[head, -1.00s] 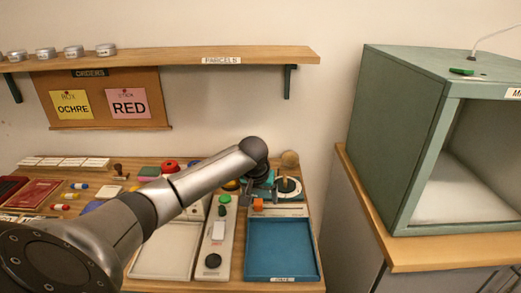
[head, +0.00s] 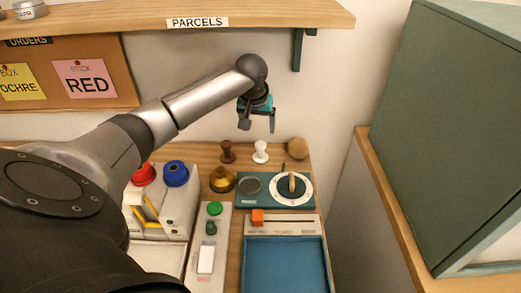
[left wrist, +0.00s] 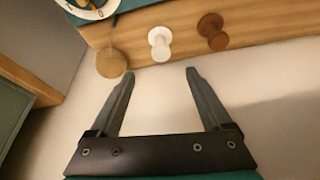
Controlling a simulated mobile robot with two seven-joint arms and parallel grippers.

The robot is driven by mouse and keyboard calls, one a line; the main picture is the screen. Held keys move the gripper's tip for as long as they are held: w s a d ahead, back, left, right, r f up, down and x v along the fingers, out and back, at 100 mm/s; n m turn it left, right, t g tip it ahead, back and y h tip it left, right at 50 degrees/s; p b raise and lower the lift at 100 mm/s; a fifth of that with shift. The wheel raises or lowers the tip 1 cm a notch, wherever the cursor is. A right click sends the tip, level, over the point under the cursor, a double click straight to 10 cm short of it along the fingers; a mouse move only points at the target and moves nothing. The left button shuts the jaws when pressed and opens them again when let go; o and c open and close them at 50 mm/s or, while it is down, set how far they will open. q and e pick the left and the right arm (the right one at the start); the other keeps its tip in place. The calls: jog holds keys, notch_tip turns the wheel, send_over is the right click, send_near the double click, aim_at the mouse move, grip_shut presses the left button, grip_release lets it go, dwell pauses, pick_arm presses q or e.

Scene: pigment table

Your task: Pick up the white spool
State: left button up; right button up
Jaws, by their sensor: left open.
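The white spool (head: 261,151) stands upright at the back edge of the wooden table, between a dark brown spool (head: 227,151) and a round wooden piece (head: 297,147). In the left wrist view the white spool (left wrist: 160,43) lies just beyond the gap between the fingertips, roughly centred. My left gripper (head: 258,125) is open and empty, pointing down above and near the white spool in the head view. Its two fingers (left wrist: 160,74) are spread wide in the left wrist view, with nothing between them. My right gripper is not in view.
A teal board with a white dial (head: 309,190) lies in front of the spools. A brass bowl (head: 222,181), a blue tray (head: 245,270) and a button panel (head: 222,250) are nearer. The parcels shelf (head: 290,14) overhangs behind; a green cabinet (head: 450,130) stands right.

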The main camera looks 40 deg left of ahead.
pick_arm(q)
jog(key=b, duration=0.2)
send_over(260, 144)
jog(key=s+d, duration=0.2)
notch_tip(260, 144, down, 6)
jog(key=shift+a+r, duration=0.1)
jog(key=shift+a, duration=0.05)
jog(key=shift+w+a+f, duration=0.15)
jog(key=shift+w+f, duration=0.05)
jog(key=shift+f, duration=0.4)
jog(key=shift+b+x, duration=1.2)
jog(key=shift+x, duration=1.3)
jog(key=shift+a, duration=0.2)
jog(key=shift+c, duration=0.2)
grip_shut()
